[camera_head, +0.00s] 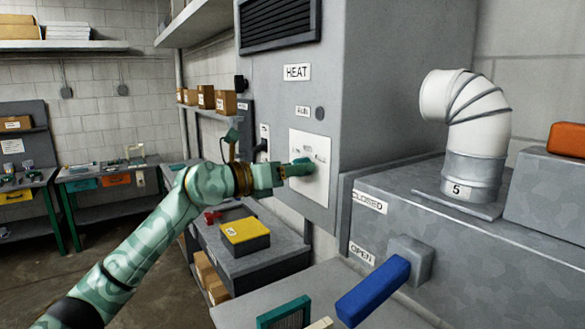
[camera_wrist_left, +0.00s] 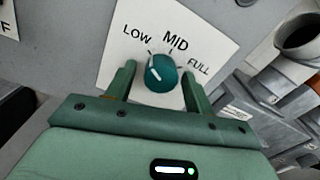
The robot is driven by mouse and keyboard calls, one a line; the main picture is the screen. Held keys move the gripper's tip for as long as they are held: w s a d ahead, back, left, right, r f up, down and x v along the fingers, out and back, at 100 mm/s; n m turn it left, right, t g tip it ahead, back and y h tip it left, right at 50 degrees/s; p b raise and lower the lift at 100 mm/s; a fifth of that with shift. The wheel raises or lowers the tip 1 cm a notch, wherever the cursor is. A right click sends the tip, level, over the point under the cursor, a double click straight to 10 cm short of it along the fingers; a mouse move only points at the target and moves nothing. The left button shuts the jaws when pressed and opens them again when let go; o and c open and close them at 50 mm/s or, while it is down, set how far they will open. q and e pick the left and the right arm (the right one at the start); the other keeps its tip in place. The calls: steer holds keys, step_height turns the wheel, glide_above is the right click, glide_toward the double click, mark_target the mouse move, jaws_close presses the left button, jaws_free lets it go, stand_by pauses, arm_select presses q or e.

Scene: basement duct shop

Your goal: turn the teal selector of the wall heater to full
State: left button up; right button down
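The teal selector (camera_wrist_left: 161,73) is a round knob on a white plate (camera_wrist_left: 205,28) marked LOW, MID and FULL. Its white mark lies on the left part of the knob, on the LOW side. My left gripper (camera_wrist_left: 158,71) is open, with one finger on each side of the knob and a visible gap to each. In the head view, my left gripper (camera_head: 288,170) is at the plate (camera_head: 321,185) on the front of the grey wall heater (camera_head: 390,90), labelled HEAT. There the fingers make the selector hard to pick out. My right gripper is not in view.
A grey duct box (camera_head: 480,220), marked CLOSED and OPEN, stands at right with a blue handle (camera_head: 372,290) and white elbow pipe (camera_head: 465,110). A yellow-topped box (camera_head: 245,232) sits on a bench below the heater. Shelves and workbenches line the left.

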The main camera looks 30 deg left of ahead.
arm_select(q)
steer(key=c, duration=0.7)
steer(key=shift+c, duration=0.2)
steer(key=shift+m, duration=0.4)
steer(key=shift+s+d+m+y+b, duration=0.1)
steer(key=shift+m+y+b, duration=0.3)
steer(key=shift+m+b, duration=6.7)
steer(key=m+p, duration=0.8)
steer(key=shift+m, duration=0.4)
steer(key=shift+f, duration=0.1)
steer(key=o, duration=1)
